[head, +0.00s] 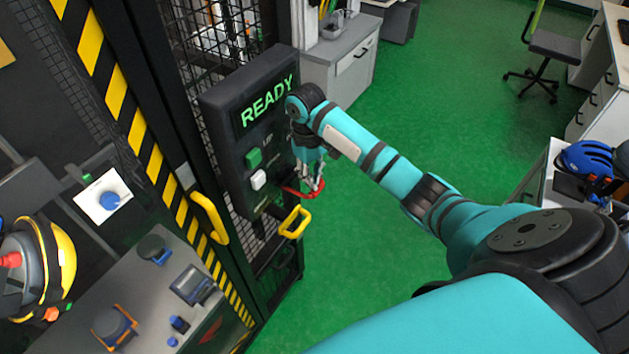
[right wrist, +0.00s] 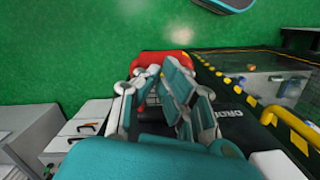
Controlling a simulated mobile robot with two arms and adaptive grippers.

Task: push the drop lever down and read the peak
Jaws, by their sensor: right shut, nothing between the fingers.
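The dark control box (head: 235,140) is mounted on the drop tower's cage, and its display (head: 266,101) reads READY in green. Below the display are a green button (head: 253,158) and a white button (head: 258,180). The red drop lever (head: 299,193) sticks out low on the box; its red end (right wrist: 160,62) shows beyond the fingertips in the right wrist view. My right gripper (head: 315,187) is shut with nothing held, right at the lever. It partly hides the lever, and I cannot tell whether they touch. My left gripper is not in view.
A yellow handle (head: 295,222) sits just below the lever, and another yellow handle (head: 210,217) is on the striped cage post. Green floor is open to the right.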

